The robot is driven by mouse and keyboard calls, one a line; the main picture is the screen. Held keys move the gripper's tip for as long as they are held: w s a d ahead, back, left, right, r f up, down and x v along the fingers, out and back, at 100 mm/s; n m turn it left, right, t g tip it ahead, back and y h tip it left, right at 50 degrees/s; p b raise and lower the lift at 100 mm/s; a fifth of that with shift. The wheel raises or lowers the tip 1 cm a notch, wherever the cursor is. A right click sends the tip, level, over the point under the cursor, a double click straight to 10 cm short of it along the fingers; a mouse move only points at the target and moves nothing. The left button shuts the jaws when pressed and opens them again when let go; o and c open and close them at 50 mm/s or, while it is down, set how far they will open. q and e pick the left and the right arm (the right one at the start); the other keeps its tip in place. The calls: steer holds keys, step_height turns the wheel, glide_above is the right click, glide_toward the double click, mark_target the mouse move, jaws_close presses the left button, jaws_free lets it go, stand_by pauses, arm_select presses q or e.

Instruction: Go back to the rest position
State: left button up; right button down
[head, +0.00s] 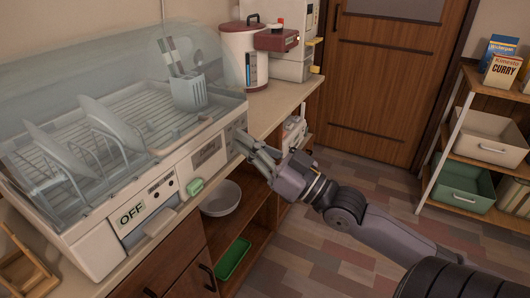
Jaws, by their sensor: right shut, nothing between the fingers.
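My right gripper (255,150) is shut and empty. Its fingers are at the right front corner of the dish dryer (100,232), close to its front panel; I cannot tell whether they touch it. My right arm comes in from the lower right. The dryer has a clear cover, and plates (110,124) and a grey utensil holder (188,92) are inside it. Its front carries an OFF label (132,212) and a green button or handle (195,187). My left gripper is not in view.
The dryer stands on a counter (277,100) with a white and red dispenser (240,55) behind it. Below are a bowl (221,199) and a green tray (233,258) on open shelves. A shelf rack (462,145) stands at the right. The floor (370,190) between is clear.

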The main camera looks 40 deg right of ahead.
steer(key=shift+v, duration=2.2)
steer(key=shift+r, duration=0.15)
